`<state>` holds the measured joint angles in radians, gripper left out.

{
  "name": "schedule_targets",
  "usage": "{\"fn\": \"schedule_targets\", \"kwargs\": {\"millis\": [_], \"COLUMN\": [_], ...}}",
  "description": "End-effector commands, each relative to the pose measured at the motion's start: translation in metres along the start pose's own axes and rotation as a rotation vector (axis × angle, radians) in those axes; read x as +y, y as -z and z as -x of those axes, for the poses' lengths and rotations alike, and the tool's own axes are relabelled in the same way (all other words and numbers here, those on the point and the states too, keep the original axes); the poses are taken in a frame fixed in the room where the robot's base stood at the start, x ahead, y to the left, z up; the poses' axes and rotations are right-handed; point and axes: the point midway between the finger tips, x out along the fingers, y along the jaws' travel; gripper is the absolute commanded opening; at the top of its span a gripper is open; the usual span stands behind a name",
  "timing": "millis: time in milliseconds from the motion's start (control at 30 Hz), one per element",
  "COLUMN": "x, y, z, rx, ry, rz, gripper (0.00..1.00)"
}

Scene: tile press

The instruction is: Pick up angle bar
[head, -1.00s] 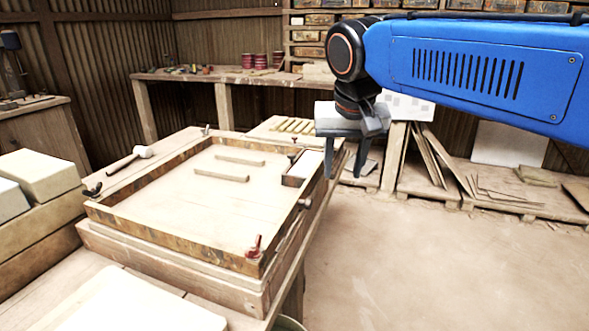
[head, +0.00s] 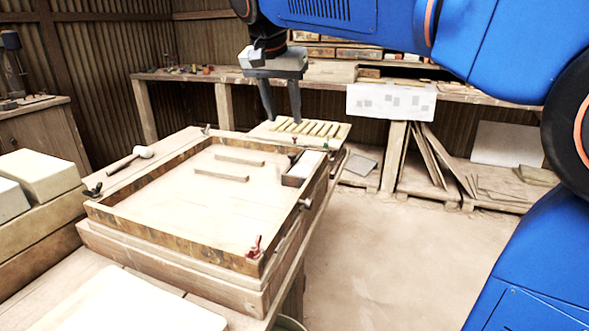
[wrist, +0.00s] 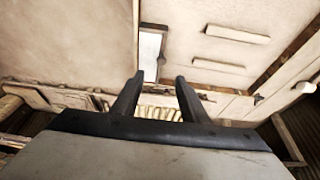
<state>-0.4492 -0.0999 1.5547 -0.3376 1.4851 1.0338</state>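Two thin pale bars lie flat inside a wooden frame: a far bar (head: 239,160) and a near bar (head: 221,176). They also show in the wrist view as one bar (wrist: 222,34) and another bar (wrist: 218,65). I cannot tell whether either is the angle bar; no L-shaped profile is clear. My gripper (head: 282,118) hangs fingers-down above the far right end of the bench. It is open and empty, with a gap between its fingertips in the wrist view (wrist: 159,76).
Open floor (head: 420,260) lies right.

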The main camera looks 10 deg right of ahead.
Motion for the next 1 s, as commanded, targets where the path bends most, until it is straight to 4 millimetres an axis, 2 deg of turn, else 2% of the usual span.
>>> {"fn": "schedule_targets", "kwargs": {"millis": [100,333,500,667,1000], "x": [0.001,0.001,0.001,0.0,-0.003], "y": [0.0,0.0,0.0,0.001,0.005], "z": [-0.023,-0.062,-0.078,-0.086,-0.127], "rx": [-0.002,-0.002,-0.001,0.0,-0.001], "ry": [-0.003,-0.002,-0.001,0.0,-0.002], "rz": [-0.001,0.0,0.0,0.001,0.001], "gripper": [0.4,0.4,0.4,0.4,0.4]}}
